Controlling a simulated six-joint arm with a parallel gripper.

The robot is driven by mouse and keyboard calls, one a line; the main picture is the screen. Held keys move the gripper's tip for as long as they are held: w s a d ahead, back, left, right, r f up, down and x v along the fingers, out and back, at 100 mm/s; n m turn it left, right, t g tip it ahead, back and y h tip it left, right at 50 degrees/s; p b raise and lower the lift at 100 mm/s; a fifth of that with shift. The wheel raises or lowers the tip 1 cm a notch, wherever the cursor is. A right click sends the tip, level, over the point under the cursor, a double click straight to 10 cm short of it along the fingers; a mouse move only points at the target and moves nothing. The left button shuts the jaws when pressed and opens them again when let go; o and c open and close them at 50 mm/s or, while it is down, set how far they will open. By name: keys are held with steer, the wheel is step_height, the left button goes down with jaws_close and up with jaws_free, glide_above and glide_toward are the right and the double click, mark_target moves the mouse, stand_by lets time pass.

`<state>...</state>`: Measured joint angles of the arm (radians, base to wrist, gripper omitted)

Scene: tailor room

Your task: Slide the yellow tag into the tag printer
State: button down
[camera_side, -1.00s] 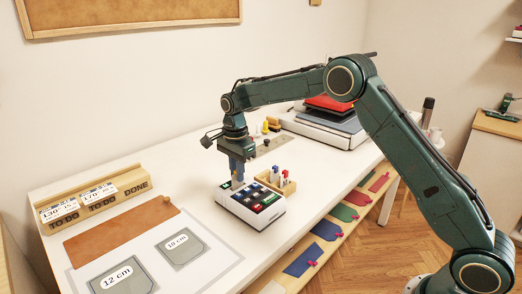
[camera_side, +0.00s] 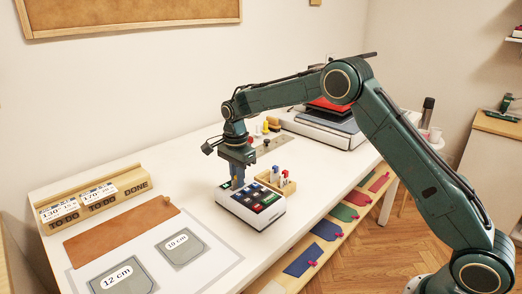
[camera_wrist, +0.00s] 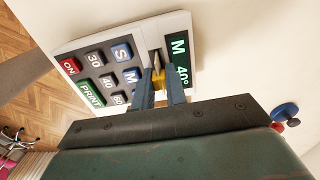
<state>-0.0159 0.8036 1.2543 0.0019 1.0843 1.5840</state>
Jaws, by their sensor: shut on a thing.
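The tag printer (camera_side: 262,211) is a white box with several coloured buttons, standing on the white table in the side view. In the wrist view the printer (camera_wrist: 90,48) shows its keys, a dark slot and a green display (camera_wrist: 180,60) reading "M 40°". My gripper (camera_side: 238,182) points down over the printer's back left part, at the slot. In the wrist view its fingers (camera_wrist: 162,88) are shut on the yellow tag (camera_wrist: 160,78), which lies between their tips at the slot. How deep the tag sits is hidden by the fingers.
A wooden holder (camera_side: 284,187) with small tags stands right behind the printer. An orange-brown board (camera_side: 120,232) and grey pocket templates (camera_side: 180,246) lie to the left. A wooden TO DO/DONE rack (camera_side: 95,205) stands at the far left. Coloured pieces (camera_side: 325,230) lie on a lower shelf.

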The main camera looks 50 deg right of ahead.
steer(key=c, duration=1.3)
jaws_free()
steer(key=shift+c, duration=0.2)
steer(key=shift+r, duration=0.1)
step_height(320, 180, up, 14)
